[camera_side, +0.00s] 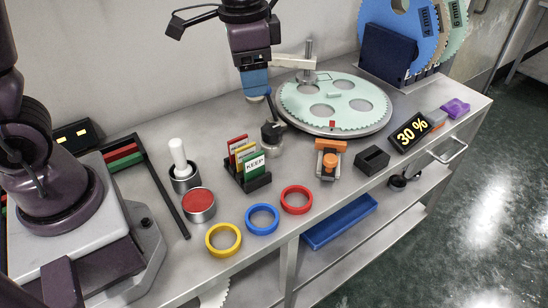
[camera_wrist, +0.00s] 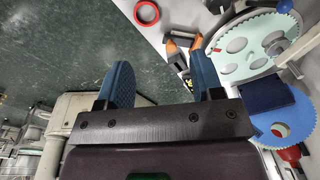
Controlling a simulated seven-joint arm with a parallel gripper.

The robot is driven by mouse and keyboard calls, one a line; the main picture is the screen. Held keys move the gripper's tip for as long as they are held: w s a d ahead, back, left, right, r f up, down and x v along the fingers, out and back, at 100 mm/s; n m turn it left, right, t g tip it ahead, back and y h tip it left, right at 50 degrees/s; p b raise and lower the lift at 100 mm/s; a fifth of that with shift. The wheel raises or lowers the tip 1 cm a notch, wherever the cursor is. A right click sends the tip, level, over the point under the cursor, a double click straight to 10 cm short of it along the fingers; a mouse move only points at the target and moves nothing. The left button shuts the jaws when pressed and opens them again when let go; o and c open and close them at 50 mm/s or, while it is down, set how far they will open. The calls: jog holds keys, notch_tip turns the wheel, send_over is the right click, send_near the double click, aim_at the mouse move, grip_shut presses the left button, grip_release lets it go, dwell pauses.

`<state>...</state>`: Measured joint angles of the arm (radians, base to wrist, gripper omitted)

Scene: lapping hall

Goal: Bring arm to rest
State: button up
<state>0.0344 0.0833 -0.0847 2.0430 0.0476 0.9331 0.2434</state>
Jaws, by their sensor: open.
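My gripper (camera_side: 260,96) hangs down from the top of the side view, above the back middle of the bench. Its blue fingers are above and close to a dark knob on a metal base (camera_side: 272,138); I cannot tell from this angle whether they touch. In the wrist view my gripper (camera_wrist: 165,82) shows two blue fingers spread wide apart, with nothing held between them. The dark green floor and the bench edge show beyond the gap.
A pale green toothed disc (camera_side: 335,103) lies right of my gripper. A card holder (camera_side: 256,181), yellow ring (camera_side: 223,239), blue ring (camera_side: 262,219), red ring (camera_side: 296,199), orange-topped device (camera_side: 329,160) and black block (camera_side: 372,159) stand in front. A display reads 30 % (camera_side: 411,131).

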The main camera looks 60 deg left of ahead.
jog(key=s+a+r+n+t, duration=0.1)
jog(key=s+r+n+t, duration=0.1)
jog(key=s, duration=0.5)
jog(key=s+a+r+n+t, duration=0.2)
jog(key=s+r, duration=0.3)
jog(key=s, duration=0.1)
jog(key=shift+s+a+t, duration=0.15)
jog(key=shift+s+t, duration=0.15)
jog(key=shift+s, duration=0.1)
